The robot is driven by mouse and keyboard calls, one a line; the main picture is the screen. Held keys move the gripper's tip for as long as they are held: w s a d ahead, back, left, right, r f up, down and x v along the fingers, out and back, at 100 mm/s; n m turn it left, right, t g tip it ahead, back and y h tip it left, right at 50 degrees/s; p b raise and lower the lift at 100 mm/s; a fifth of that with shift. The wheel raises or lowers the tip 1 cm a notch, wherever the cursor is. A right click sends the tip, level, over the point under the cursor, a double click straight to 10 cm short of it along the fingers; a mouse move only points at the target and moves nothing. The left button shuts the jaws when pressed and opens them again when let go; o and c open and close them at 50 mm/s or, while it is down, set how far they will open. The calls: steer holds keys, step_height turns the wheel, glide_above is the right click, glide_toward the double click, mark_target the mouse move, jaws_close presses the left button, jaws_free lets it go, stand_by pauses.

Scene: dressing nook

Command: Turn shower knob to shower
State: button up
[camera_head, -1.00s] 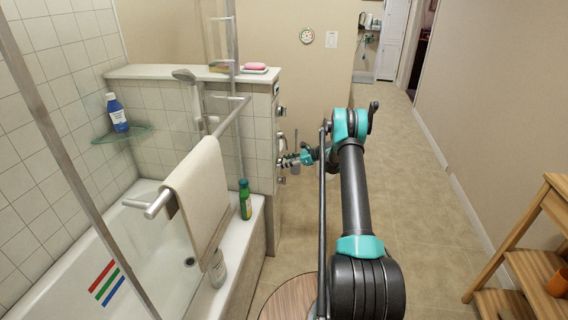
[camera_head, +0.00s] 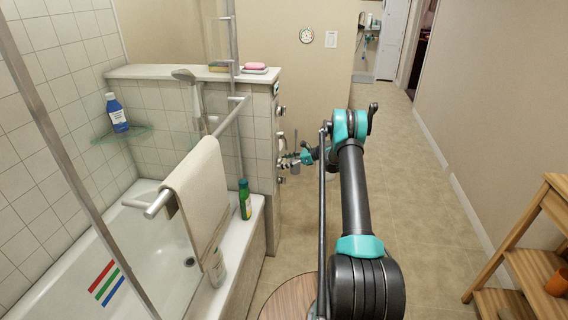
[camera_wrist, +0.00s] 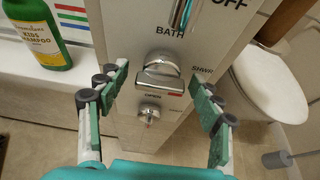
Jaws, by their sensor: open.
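The silver shower knob (camera_wrist: 160,72) sits on a pale panel in the wrist view, just below the label BATH. The label SHWR is printed to its right. Its raised grip lies roughly sideways; I cannot tell which label it points at. My gripper (camera_wrist: 160,80) is open, with one finger to the left of the knob and one to the right, both apart from it in the picture. In the head view my gripper (camera_head: 291,160) is at the end face of the tiled half wall, and the knob is hard to make out behind it.
A smaller lower knob (camera_wrist: 149,114) labelled OPEN is just below. A lever (camera_wrist: 181,14) is above, near OFF. A green shampoo bottle (camera_wrist: 37,35) stands on the tub edge at left. A white toilet (camera_wrist: 283,82) is at right. The floor (camera_head: 430,225) right of my arm is clear.

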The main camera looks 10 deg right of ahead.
steer(key=v, duration=1.2)
steer(key=shift+r, duration=0.1)
steer(key=s+a+r+n+g+h, duration=0.1)
steer(key=s+a+r+n+h, duration=0.2)
steer(key=s+a+r+n, duration=0.55)
steer(key=s+a+r+n+h, duration=0.15)
steer(key=s+r+h, duration=0.3)
steer(key=s, duration=0.85)
steer(key=s+d+f+n+h, duration=0.1)
steer(key=s+n, duration=0.5)
steer(key=s, duration=0.9)
steer(key=s+d+f+n+t+h, duration=0.1)
steer(key=s+d+n+h, duration=0.2)
steer(key=s, duration=1.3)
steer(key=n+h, duration=0.1)
steer(key=n, duration=0.1)
steer(key=shift+f+n, duration=0.35)
steer(key=shift+n, duration=0.05)
